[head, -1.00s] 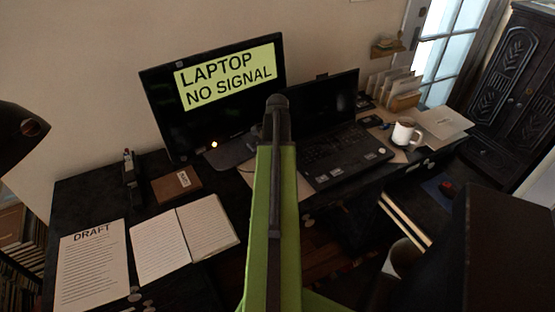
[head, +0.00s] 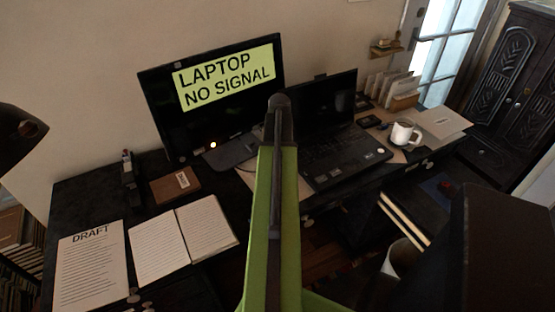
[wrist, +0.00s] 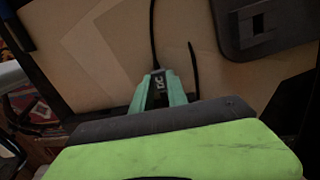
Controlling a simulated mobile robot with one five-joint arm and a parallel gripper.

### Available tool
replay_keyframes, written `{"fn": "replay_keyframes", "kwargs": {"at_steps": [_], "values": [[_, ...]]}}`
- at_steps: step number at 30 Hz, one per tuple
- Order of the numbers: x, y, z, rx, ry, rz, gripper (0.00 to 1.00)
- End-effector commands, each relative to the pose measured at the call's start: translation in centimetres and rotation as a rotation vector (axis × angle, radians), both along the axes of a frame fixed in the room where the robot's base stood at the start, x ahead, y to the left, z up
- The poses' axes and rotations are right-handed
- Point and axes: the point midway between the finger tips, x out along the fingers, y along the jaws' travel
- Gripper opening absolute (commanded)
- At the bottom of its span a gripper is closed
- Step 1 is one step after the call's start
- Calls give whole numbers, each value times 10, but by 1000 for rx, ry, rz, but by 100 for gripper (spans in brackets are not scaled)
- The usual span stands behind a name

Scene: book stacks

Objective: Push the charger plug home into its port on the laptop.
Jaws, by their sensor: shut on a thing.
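In the wrist view, my gripper (wrist: 158,94) is shut on a small black charger plug (wrist: 158,85) marked "DC". A black cable runs from the plug toward the top of that view. In the head view, my green arm stands in front of the desk and hides the gripper and plug. The open black laptop (head: 345,151) sits on the desk just right of my arm, its screen dark. I cannot make out its port in either view, nor whether the plug touches it.
A monitor (head: 214,98) reading "LAPTOP NO SIGNAL" stands left of the laptop. A white mug (head: 404,133) and upright envelopes (head: 385,87) are to its right. An open notebook (head: 182,240) lies at the left. Brown sheets (wrist: 105,45) lie under the gripper.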

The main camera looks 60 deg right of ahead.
Motion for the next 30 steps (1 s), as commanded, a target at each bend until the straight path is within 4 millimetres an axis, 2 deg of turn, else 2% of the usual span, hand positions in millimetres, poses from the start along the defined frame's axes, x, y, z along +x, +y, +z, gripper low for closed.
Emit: {"fn": "replay_keyframes", "kwargs": {"at_steps": [24,25,30], "values": [[-11,-17,0,0,0,0,0],[-11,-17,0,0,0,0,20],[-11,-17,0,0,0,0,42]]}}
